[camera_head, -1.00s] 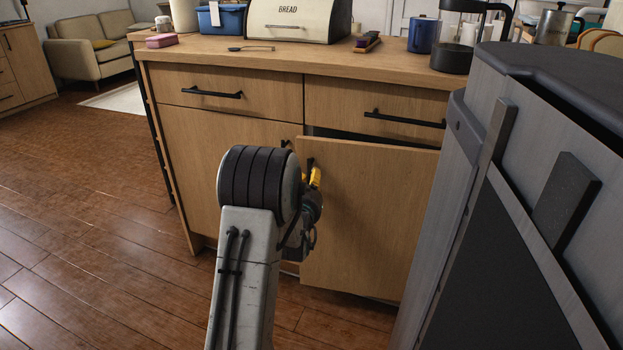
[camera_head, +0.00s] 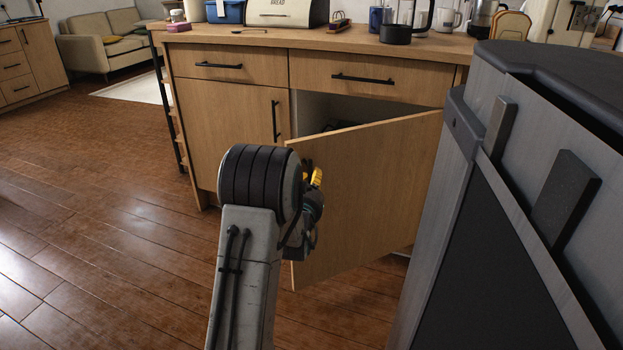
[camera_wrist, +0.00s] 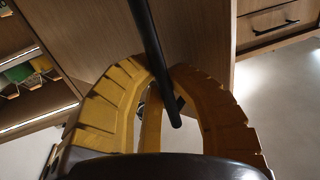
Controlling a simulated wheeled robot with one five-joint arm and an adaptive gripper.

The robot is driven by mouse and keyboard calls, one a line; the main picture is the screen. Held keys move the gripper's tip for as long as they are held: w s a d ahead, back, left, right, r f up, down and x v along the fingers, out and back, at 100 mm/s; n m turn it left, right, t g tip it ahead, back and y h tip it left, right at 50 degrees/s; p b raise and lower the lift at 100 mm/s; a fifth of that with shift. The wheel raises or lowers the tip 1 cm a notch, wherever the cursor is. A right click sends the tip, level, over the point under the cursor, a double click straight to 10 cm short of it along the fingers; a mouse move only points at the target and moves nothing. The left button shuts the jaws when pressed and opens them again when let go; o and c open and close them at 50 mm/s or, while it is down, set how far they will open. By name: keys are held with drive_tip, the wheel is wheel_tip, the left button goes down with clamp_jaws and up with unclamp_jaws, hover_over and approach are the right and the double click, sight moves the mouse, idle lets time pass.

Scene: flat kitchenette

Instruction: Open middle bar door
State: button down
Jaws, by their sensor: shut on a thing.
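The middle bar door (camera_head: 365,195) is a light wood panel under the right drawer, and it stands partly open, swung out toward me with its hinge side at the right. My gripper (camera_head: 314,177) is at the door's free left edge, mostly hidden behind my arm in the head view. In the wrist view my gripper's yellow fingers (camera_wrist: 155,105) are closed around the black bar handle (camera_wrist: 152,45), near the handle's end. The door panel (camera_wrist: 195,35) shows behind the handle there.
The closed left door (camera_head: 228,135) and two shut drawers (camera_head: 372,80) are beside and above the opening. The wood floor (camera_head: 110,210) to the left is clear. The wrist view shows shelves with colored items (camera_wrist: 22,72).

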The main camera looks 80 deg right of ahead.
drive_tip(key=shift+s+a, duration=0.2)
drive_tip(key=shift+a, duration=0.15)
drive_tip(key=c, duration=1.1)
unclamp_jaws()
drive_tip(key=shift+w+a, duration=0.2)
drive_tip(key=shift+a, duration=3.6)
